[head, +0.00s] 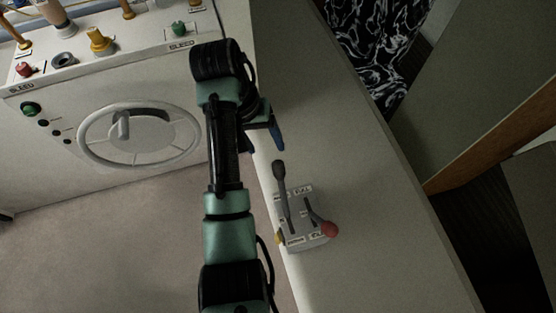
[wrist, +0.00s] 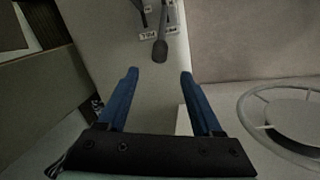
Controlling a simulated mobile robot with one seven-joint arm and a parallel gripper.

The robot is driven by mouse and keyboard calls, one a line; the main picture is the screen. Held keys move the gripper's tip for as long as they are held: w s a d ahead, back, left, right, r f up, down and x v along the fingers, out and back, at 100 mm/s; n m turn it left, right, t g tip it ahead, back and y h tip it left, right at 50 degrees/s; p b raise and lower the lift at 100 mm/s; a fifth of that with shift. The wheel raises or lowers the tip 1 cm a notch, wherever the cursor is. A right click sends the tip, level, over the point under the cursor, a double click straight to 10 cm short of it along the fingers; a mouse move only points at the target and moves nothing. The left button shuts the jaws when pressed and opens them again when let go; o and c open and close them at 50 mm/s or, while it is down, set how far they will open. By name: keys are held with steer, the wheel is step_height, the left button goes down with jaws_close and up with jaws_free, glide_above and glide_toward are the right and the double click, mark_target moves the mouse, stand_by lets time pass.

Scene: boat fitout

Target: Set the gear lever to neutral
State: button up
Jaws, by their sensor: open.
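The lever unit (head: 306,237) is a small grey box on the pale ledge, with two levers and small labels. The black-knobbed lever (head: 279,170) stands on its left side and leans toward the top of the picture; I take it for the gear lever. The red-knobbed lever (head: 329,229) is beside it, by labels that seem to read FULL and IDLE. My gripper (head: 277,138) is open and empty, just above the black knob in the head view. In the wrist view, the black knob (wrist: 160,50) shows beyond and between the blue fingertips (wrist: 160,72), apparently not touching.
A white console (head: 175,70) with a round wheel (head: 138,136), coloured knobs and BLEED labels stands at the left. Patterned black-and-white cloth (head: 372,45) lies at the top right. A wood-edged panel (head: 490,140) is at the right. The ledge (head: 350,190) around the unit is clear.

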mark_target(276, 165)
steer(key=b+x, duration=0.4)
steer(key=x, duration=0.8)
steer(key=shift+f, duration=0.25)
jaws_close()
stand_by(1.0)
